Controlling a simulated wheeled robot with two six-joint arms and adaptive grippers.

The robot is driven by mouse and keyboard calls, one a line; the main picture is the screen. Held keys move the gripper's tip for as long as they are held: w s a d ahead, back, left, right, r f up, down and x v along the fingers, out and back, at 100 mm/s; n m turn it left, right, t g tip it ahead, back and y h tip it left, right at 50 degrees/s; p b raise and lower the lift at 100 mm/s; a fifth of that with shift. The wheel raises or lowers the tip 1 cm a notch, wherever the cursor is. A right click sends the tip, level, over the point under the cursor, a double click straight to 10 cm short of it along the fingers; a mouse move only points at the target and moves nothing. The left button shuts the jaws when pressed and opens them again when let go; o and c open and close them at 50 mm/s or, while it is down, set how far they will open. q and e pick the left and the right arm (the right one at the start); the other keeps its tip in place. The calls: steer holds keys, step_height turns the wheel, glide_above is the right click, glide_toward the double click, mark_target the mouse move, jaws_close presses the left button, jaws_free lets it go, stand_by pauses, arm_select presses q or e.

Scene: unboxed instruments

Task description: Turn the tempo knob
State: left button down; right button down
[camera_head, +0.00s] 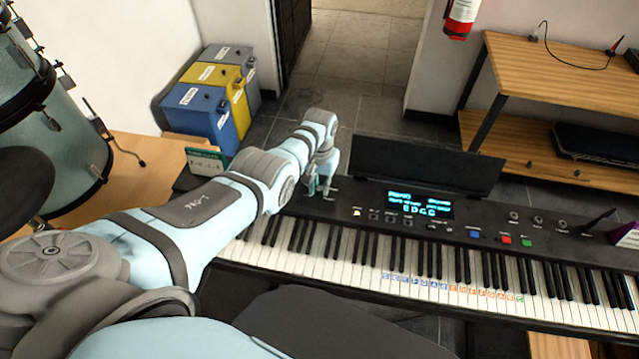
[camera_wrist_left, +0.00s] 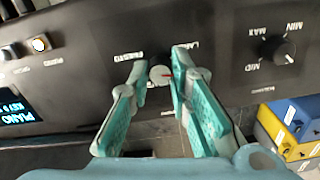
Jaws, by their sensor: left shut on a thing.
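My right gripper is in neither view.
A black knob (camera_wrist_left: 278,50) marked MIN, MID and MAX sits beside the tempo knob. The lit display (camera_head: 420,204) and several buttons lie right of my gripper. A black music stand (camera_head: 425,163) rises behind. Blue and yellow boxes (camera_head: 205,105) stand at the back left.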

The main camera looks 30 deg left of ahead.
arm_select(q)
steer(key=n, duration=0.4)
steer(key=shift+s+f, duration=0.1)
steer(key=shift+s, duration=0.05)
steer(key=shift+n, duration=2.2)
steer(key=c, duration=1.5)
jaws_free()
steer(key=shift+o, duration=0.2)
